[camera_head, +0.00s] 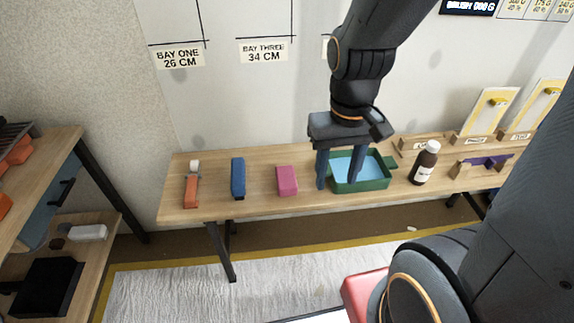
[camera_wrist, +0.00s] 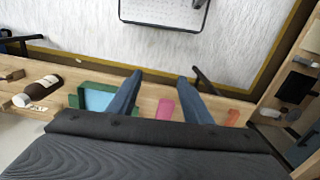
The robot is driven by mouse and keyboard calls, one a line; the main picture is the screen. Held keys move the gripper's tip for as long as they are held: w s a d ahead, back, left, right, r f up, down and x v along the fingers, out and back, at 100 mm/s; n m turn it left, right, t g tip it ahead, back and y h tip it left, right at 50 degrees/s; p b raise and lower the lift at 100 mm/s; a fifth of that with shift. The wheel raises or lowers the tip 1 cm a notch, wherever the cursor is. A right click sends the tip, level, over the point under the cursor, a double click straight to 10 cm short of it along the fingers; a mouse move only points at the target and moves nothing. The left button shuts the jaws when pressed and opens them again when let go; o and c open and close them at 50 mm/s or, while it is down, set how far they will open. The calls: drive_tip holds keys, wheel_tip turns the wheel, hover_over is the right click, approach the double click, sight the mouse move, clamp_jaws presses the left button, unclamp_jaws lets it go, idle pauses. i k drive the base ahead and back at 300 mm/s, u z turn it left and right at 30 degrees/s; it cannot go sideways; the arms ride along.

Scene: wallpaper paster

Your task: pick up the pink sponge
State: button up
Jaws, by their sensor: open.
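The pink sponge (camera_head: 287,180) lies on the wooden bench, between a blue block on its left and a green tray on its right. My gripper (camera_head: 338,186) is open and empty, pointing down, to the right of the sponge. Its fingers overlap the left part of the tray in the head view. In the wrist view the sponge (camera_wrist: 164,108) shows in the gap between my two spread fingers (camera_wrist: 160,78). My gripper is apart from the sponge.
The green tray (camera_head: 372,185) holds something light blue. A blue block (camera_head: 238,178) and an orange-handled tool (camera_head: 191,186) lie to the left. A brown bottle (camera_head: 425,163) stands right of the tray. The wall is close behind the bench (camera_head: 262,203).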

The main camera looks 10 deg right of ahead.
sight(286, 182)
drive_tip(key=k, duration=0.55)
drive_tip(key=u, duration=0.75)
drive_tip(key=i, duration=0.85)
drive_tip(key=z, duration=0.35)
